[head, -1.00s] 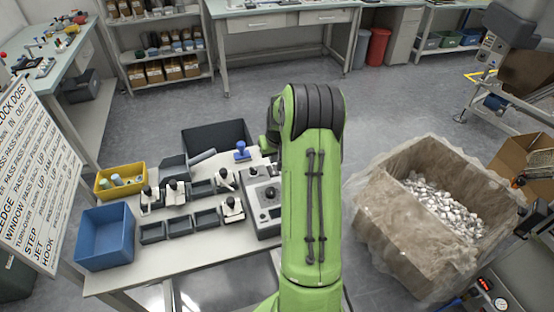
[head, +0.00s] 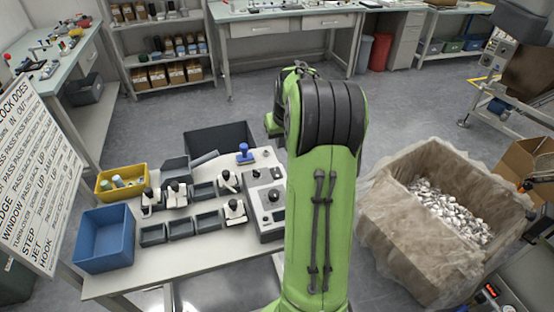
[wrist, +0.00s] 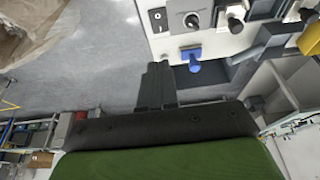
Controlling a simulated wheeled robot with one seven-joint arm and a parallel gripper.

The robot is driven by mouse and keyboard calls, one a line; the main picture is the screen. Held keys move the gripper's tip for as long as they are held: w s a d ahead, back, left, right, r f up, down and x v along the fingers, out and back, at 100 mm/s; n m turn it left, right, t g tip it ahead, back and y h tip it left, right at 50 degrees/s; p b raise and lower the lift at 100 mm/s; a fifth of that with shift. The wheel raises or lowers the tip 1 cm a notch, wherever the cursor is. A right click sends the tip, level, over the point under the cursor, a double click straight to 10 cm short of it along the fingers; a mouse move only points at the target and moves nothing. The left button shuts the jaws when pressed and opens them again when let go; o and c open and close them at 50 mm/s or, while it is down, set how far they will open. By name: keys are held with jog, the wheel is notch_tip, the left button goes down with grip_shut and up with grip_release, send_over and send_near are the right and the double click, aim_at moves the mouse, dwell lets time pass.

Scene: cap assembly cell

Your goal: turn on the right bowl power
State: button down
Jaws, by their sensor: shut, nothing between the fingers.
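No bowl or power switch marked as the right one can be made out. A grey control box (head: 270,213) with a black knob (head: 274,195) stands at the right end of the white table. In the wrist view, a pale panel carries a round dial (wrist: 192,20) and small black switches (wrist: 157,20). A blue handle (wrist: 193,57) stands beside it and also shows in the head view (head: 244,152). My gripper (wrist: 157,70) is shut and empty, apart from the panel and left of the blue handle in the wrist view. In the head view my green arm hides it.
A blue bin (head: 104,240), a yellow bin (head: 122,182) and several small dark trays share the white table (head: 165,258). A lined carton (head: 385,225) of metal parts stands right of my arm. A machine (head: 492,45) stands at the far right. The floor behind is clear.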

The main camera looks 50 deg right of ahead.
aim_at(275, 168)
jog(key=shift+w+d+b, duration=0.1)
jog(key=shift+w+b, duration=0.25)
jog(key=shift+b, duration=0.95)
jog(key=shift+f, duration=0.15)
jog(key=b+x, duration=0.1)
jog(key=x, duration=0.5)
jog(key=b+x, duration=0.2)
jog(key=x, duration=0.4)
jog(key=shift+s+f+b, duration=0.1)
jog(key=shift+f+b, duration=0.2)
jog(key=shift+f, duration=0.7)
jog(key=shift+f, duration=0.25)
